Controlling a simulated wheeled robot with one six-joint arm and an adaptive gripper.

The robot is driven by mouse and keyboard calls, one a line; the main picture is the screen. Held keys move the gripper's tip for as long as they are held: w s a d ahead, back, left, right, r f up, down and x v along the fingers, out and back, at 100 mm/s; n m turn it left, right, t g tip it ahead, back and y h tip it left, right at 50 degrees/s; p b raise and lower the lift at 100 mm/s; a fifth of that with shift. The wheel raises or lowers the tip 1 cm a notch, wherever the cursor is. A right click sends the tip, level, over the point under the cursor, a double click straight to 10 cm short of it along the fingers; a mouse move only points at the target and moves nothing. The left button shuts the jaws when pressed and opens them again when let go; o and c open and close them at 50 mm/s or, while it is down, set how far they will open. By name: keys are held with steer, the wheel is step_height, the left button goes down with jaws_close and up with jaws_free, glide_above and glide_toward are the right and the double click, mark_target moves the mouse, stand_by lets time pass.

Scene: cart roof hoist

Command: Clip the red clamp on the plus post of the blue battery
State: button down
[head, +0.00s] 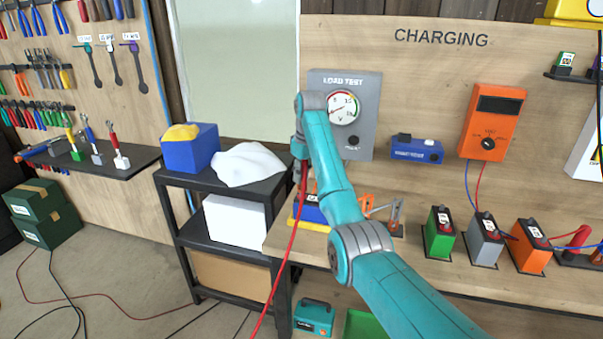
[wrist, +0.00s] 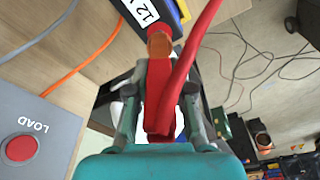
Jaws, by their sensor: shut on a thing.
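The red clamp (wrist: 158,85) is between the two fingers of my gripper (wrist: 160,112) in the wrist view, with its red cable running up past it. Its copper-coloured end (wrist: 160,45) is close to the edge of a dark battery top with a white "12 V" label. In the head view the blue battery (head: 312,214) stands on the bench behind my arm, partly covered. My gripper (head: 302,168) is above its left side, pointing down, with the red clamp mostly hidden.
A grey load tester (head: 362,95) is on the wall behind my arm. Orange-handled tools (head: 366,201) stand right of the blue battery. Green (head: 440,236), grey (head: 484,242) and orange (head: 531,248) batteries stand further right. A black cart (head: 180,232) is to the left.

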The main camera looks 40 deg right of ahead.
steer(key=shift+f, duration=1)
steer(key=c, duration=0.9)
jaws_free()
steer(key=shift+c, duration=0.2)
